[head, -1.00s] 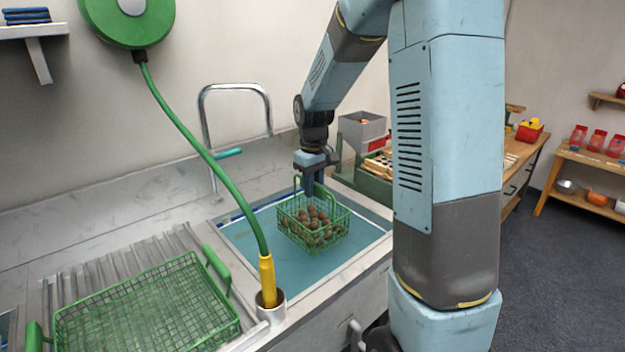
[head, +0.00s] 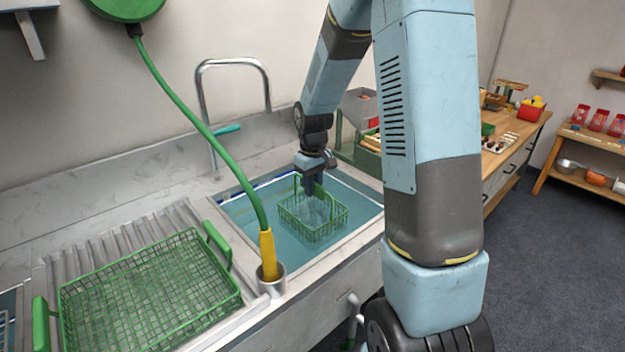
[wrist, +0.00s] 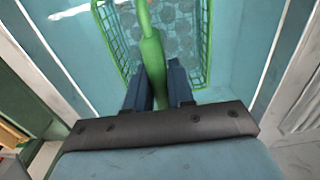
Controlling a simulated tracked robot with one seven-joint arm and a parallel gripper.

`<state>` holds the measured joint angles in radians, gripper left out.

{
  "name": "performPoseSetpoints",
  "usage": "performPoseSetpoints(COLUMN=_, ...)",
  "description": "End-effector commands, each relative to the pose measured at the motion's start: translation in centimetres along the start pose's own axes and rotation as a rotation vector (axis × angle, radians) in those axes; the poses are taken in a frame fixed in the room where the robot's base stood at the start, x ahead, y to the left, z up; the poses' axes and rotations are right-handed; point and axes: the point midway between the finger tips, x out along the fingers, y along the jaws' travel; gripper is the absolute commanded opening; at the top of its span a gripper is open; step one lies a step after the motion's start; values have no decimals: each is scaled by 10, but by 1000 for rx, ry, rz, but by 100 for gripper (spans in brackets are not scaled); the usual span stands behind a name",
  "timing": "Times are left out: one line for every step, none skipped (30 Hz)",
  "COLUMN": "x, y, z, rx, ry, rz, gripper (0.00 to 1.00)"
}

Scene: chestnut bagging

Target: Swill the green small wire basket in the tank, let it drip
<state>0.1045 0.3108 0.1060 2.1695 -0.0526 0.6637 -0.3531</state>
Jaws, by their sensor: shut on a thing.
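The green small wire basket (head: 318,222) is in the water of the tank (head: 247,236), and the surface inside it looks pale and churned. My gripper (head: 312,186) is above the basket's back left side. In the wrist view my gripper (wrist: 160,88) is shut on the basket's green handle (wrist: 151,50). How deep the basket sits is hard to tell.
A larger green wire basket (head: 150,295) lies on the ribbed drainboard at left. A green hose with a yellow nozzle (head: 268,255) stands in a holder at the tank's front left corner. A tall faucet (head: 233,62) rises behind. Wooden benches stand at right.

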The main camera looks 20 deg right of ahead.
Motion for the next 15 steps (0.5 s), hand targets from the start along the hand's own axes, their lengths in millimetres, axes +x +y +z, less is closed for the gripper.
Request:
performPoseSetpoints(x=4, y=0, z=0, rx=0, ry=0, rz=0, gripper=0)
performPoseSetpoints(x=6, y=0, z=0, rx=0, ry=0, rz=0, gripper=0)
performPoseSetpoints(x=9, y=0, z=0, rx=0, ry=0, rz=0, gripper=0)
performPoseSetpoints(x=12, y=0, z=0, rx=0, ry=-1, rz=0, gripper=0)
performPoseSetpoints(x=14, y=0, z=0, rx=0, ry=-1, rz=0, gripper=0)
performPoseSetpoints(x=17, y=0, z=0, rx=0, ry=-1, rz=0, gripper=0)
performPoseSetpoints(x=20, y=0, z=0, rx=0, ry=-1, rz=0, gripper=0)
performPoseSetpoints(x=22, y=0, z=0, rx=0, ry=-1, rz=0, gripper=0)
performPoseSetpoints(x=25, y=0, z=0, rx=0, ry=-2, rz=0, gripper=0)
performPoseSetpoints(x=27, y=0, z=0, rx=-1, ry=-1, rz=0, gripper=0)
performPoseSetpoints(x=29, y=0, z=0, rx=-1, ry=-1, rz=0, gripper=0)
performPoseSetpoints(x=32, y=0, z=0, rx=-1, ry=0, rz=0, gripper=0)
performPoseSetpoints(x=34, y=-1, z=0, rx=-1, ry=0, rz=0, gripper=0)
performPoseSetpoints(x=36, y=-1, z=0, rx=-2, ry=-1, rz=0, gripper=0)
performPoseSetpoints(x=39, y=-1, z=0, rx=-2, ry=-1, rz=0, gripper=0)
